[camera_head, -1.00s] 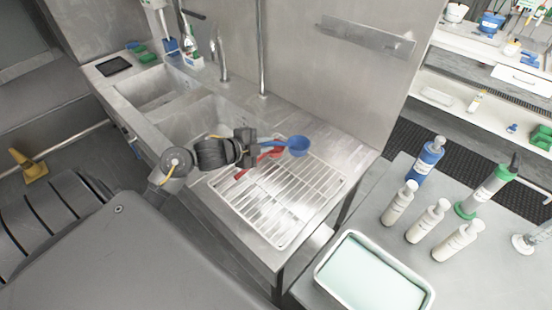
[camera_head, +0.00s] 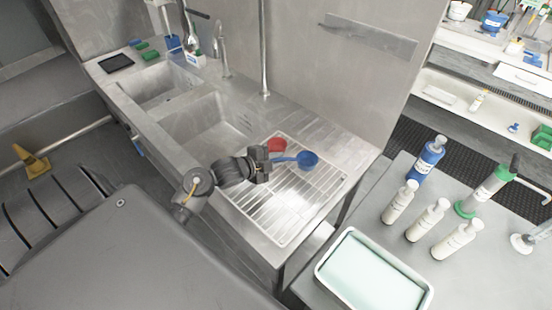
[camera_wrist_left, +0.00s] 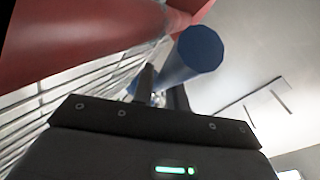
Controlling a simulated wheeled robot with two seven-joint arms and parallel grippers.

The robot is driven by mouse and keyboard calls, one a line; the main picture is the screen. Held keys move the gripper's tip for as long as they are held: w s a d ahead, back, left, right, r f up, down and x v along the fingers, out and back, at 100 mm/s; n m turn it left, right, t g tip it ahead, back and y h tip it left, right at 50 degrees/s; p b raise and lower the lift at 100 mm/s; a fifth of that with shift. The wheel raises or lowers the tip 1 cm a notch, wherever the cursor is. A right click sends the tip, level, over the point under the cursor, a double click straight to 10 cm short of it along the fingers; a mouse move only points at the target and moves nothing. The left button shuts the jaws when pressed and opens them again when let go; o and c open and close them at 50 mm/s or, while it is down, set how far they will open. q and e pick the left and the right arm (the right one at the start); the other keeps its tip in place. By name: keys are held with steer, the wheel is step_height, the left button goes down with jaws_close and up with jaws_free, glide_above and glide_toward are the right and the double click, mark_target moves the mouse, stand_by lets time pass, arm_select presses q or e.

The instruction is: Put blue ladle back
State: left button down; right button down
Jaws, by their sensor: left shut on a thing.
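The blue ladle (camera_head: 308,159) is over the wire drying rack, its bowl to the right and its handle running left to my left gripper (camera_head: 268,163). My left gripper is shut on the handle. In the left wrist view the blue handle (camera_wrist_left: 200,52) shows end-on between the fingers. A red ladle (camera_head: 277,145) is at the rack's back edge, just behind the gripper. In the left wrist view its red handle (camera_wrist_left: 80,40) looms large and close at the upper left. I cannot tell whether the blue ladle touches the rack. My right gripper is not in view.
The drying rack (camera_head: 262,207) lies on the steel counter, with bare bars in front. Two sink basins (camera_head: 205,130) are to the left, with a faucet and a vertical pipe behind. A side table at the right holds several bottles (camera_head: 398,202) and a white tray (camera_head: 320,272).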

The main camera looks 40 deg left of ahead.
arm_select(q)
steer(key=shift+f+b, duration=0.35)
steer(key=shift+f, duration=0.05)
steer(key=c, duration=1.4)
jaws_free()
steer(key=shift+r, duration=0.1)
steer(key=shift+r+p, duration=0.3)
steer(key=shift+p, duration=0.05)
steer(key=b+v, duration=0.1)
steer(key=v, duration=1.1)
